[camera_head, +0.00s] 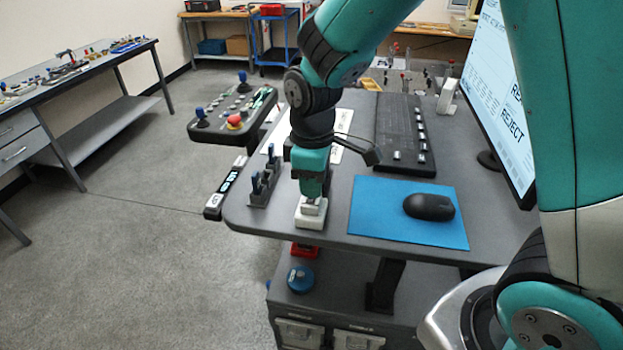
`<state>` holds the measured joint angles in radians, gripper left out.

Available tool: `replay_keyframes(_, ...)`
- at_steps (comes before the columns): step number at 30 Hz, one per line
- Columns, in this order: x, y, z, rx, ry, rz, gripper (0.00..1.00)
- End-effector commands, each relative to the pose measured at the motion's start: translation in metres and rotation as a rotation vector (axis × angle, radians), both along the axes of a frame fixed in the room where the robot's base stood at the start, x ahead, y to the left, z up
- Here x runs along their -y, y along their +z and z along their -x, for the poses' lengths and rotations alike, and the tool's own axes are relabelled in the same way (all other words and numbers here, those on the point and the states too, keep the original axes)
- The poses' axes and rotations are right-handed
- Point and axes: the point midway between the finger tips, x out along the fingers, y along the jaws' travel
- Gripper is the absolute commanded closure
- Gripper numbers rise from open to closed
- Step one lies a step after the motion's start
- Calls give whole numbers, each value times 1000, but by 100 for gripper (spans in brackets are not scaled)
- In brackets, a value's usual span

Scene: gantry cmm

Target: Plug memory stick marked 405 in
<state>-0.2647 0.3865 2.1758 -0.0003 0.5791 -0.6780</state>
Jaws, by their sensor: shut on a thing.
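My gripper (312,200) points down at the front edge of the grey desk. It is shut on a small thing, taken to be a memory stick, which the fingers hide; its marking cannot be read. Right under the fingertips is a small white block (310,221) on the desk; whether the held thing touches or enters it cannot be told. Just left of my gripper, a dark rack (260,198) holds upright blue memory sticks; no numbers on them are readable.
A blue mat (375,222) with a black mouse (429,207) lies to the right. Behind are a keyboard (397,130) and a monitor (498,75). A control box (235,115) with a red button and a small display (229,183) flank the desk's left edge. The floor at left is clear.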

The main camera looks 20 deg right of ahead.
Motion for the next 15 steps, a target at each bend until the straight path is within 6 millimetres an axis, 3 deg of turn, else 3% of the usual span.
replay_keyframes(15,0,-12,0,0,-1,0,91)
